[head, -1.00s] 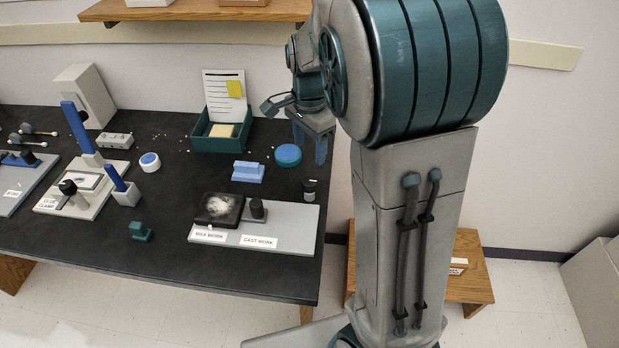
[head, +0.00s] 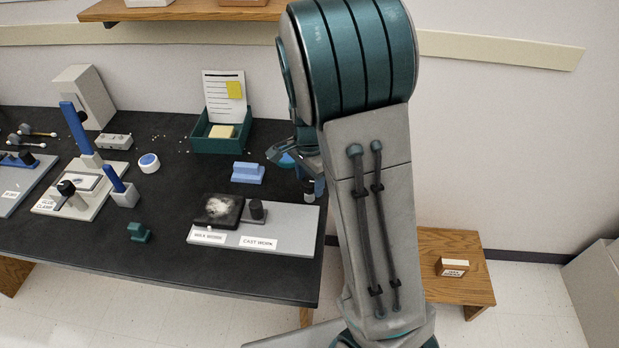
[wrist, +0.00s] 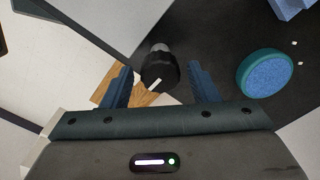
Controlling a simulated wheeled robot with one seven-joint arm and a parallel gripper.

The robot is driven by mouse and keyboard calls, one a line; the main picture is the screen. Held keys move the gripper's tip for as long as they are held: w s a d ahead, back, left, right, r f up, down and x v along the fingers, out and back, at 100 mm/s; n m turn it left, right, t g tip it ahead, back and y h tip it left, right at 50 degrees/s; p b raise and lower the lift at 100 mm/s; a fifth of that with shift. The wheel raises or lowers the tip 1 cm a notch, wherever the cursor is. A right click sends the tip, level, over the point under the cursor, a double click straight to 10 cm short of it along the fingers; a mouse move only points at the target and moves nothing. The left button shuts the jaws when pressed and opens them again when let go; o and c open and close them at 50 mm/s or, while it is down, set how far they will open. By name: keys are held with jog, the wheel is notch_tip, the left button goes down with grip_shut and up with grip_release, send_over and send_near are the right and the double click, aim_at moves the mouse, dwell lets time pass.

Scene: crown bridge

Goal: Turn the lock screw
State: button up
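A black knob (wrist: 158,70) with a white line and a grey metal end shows in the wrist view; it may be the lock screw, but I cannot be sure. It appears between the two fingers of my gripper (wrist: 160,84), with a visible gap on each side. My gripper is open and holds nothing. In the head view the knob (head: 308,186) stands at the table's right edge, partly hidden by my gripper (head: 301,168). I cannot tell how far the fingertips are above it.
A blue round pad (wrist: 264,73) lies to the right in the wrist view. A grey board (head: 290,222) with a dark work pad and a black knob is in front. A light blue block (head: 248,172) and a green box (head: 222,144) stand nearby. A wooden stool (head: 455,282) is beyond the table edge.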

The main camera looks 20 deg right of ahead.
jog(key=c, duration=0.8)
jog(key=shift+o, duration=0.2)
jog(key=shift+n, duration=0.3)
jog(key=n+b, duration=0.1)
jog(key=n, duration=0.3)
jog(key=n+b, duration=0.1)
jog(key=n, duration=0.3)
jog(key=shift+n, duration=0.4)
jog(key=n+b, duration=0.1)
jog(key=n, duration=0.3)
jog(key=shift+n, duration=2.2)
jog(key=shift+w, duration=0.1)
